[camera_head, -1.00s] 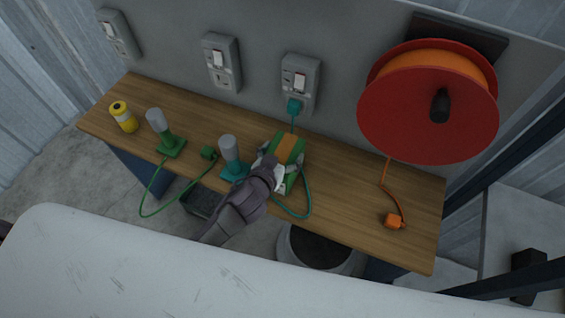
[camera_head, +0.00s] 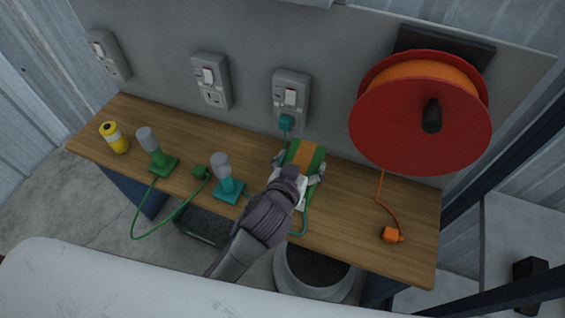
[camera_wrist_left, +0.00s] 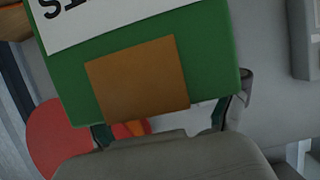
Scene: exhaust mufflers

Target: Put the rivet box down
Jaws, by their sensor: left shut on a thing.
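The rivet box (camera_head: 304,154) is green with an orange-brown patch and white label areas. My left gripper (camera_head: 298,172) is shut on it, with fingers on both sides, over the middle of the wooden shelf (camera_head: 345,205). In the left wrist view the box (camera_wrist_left: 215,50) fills the top middle, with its brown patch and part of a white label with black letters in sight. The gripper's fingers (camera_wrist_left: 165,130) show at its lower edge. The box's underside is hidden, so I cannot tell whether it touches the shelf. My right gripper is not in view.
Left on the shelf stand a yellow can (camera_head: 114,137), a green-based tool (camera_head: 157,152) with a green cord, and a teal-based tool (camera_head: 227,180) corded to a wall socket (camera_head: 290,100). A red cable reel (camera_head: 400,120) hangs at right; its orange plug (camera_head: 391,235) lies below. Shelf between box and plug is clear.

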